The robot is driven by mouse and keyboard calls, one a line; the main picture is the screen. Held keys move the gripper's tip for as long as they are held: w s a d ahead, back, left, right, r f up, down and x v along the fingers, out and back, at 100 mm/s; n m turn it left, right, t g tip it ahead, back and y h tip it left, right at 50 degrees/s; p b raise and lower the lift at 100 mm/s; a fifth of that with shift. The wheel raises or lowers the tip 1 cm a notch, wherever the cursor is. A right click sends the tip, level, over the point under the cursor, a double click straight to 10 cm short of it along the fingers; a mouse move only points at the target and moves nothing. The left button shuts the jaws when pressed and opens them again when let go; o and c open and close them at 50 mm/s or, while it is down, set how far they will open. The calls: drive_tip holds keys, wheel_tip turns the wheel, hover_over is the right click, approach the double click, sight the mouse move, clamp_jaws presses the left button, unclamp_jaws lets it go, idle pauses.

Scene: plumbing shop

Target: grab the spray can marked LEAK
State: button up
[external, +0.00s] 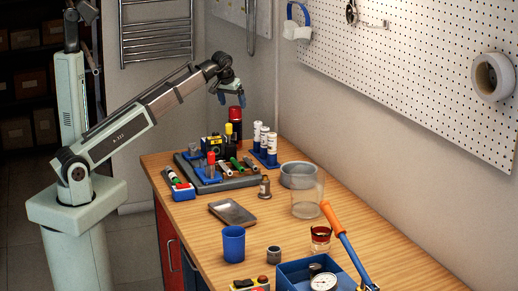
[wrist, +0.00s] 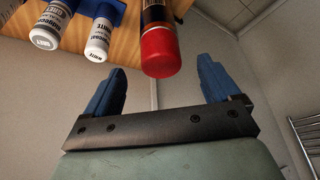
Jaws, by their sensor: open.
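A spray can with a red cap (wrist: 160,52) and a dark, partly red body shows in the wrist view, its upper end between my fingers in the picture. In the external view the red-and-dark can (external: 236,119) stands at the back of the bench. The word LEAK cannot be read on it in either view. My gripper (external: 229,96) is above the can in the external view. Its blue fingers are spread and empty in the wrist view (wrist: 161,85), with nothing clasped between them.
White tubes (external: 265,141) stand in a blue rack right beside the can; two (wrist: 97,40) show in the wrist view. A tool tray (external: 232,183) lies in front. A clear jar (external: 307,197), a blue cup (external: 233,244) and a blue toolbox (external: 290,275) stand nearer.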

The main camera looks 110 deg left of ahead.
sight(236, 114)
drive_tip(key=shift+x, duration=3.9)
drive_tip(key=shift+c, duration=0.2)
drive_tip(key=c, duration=1.5)
drive_tip(key=shift+c, duration=0.5)
drive_tip(key=shift+r, duration=0.2)
